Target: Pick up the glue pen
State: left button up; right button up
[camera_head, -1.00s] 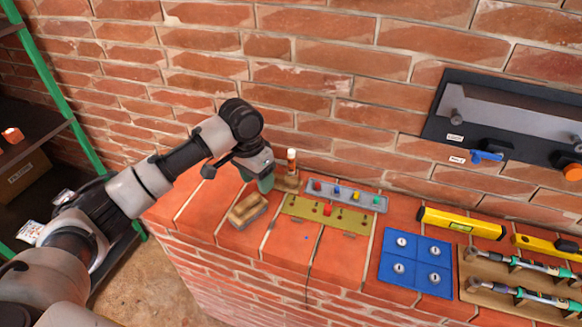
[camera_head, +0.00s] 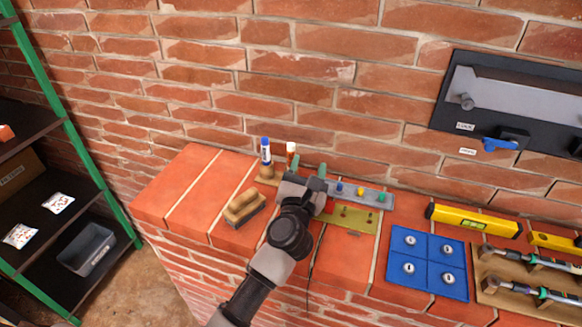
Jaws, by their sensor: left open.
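Two upright pens stand in a small wooden holder (camera_head: 267,182) against the brick wall. One is a white pen with a blue cap and band (camera_head: 265,151); the other is an orange-brown pen with a white cap (camera_head: 291,153). I cannot tell from any label which is the glue pen. My gripper and wrist hide part of the holder's right side. My right gripper is out of view.
A wooden brush (camera_head: 244,207) lies left of my arm. A grey tray with coloured pegs (camera_head: 372,194) and an olive plate (camera_head: 360,220) lie partly behind my gripper. A blue panel (camera_head: 428,263) and yellow level (camera_head: 474,220) are farther right. The ledge's left end is clear.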

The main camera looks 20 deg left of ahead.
aim_at(291, 159)
pick_arm(q)
jog(key=a+f+n+g+y, duration=0.1)
jog(key=s+a+f+n+g+y, duration=0.1)
jog(key=f+n, duration=0.1)
jog(key=a+f+n+g+y, duration=0.1)
jog(key=f+n, duration=0.1)
jog(key=shift+s+y, duration=0.2)
jog(key=shift+y, duration=0.1)
jog(key=x, duration=0.5)
jog(key=shift+s+a, duration=0.1)
jog(key=shift+p+x, duration=0.4)
jog(key=shift+x, duration=2.5)
jog(key=shift+s+a, duration=0.1)
jog(key=shift+a, duration=0.05)
jog(key=shift+c, duration=0.3)
grip_shut()
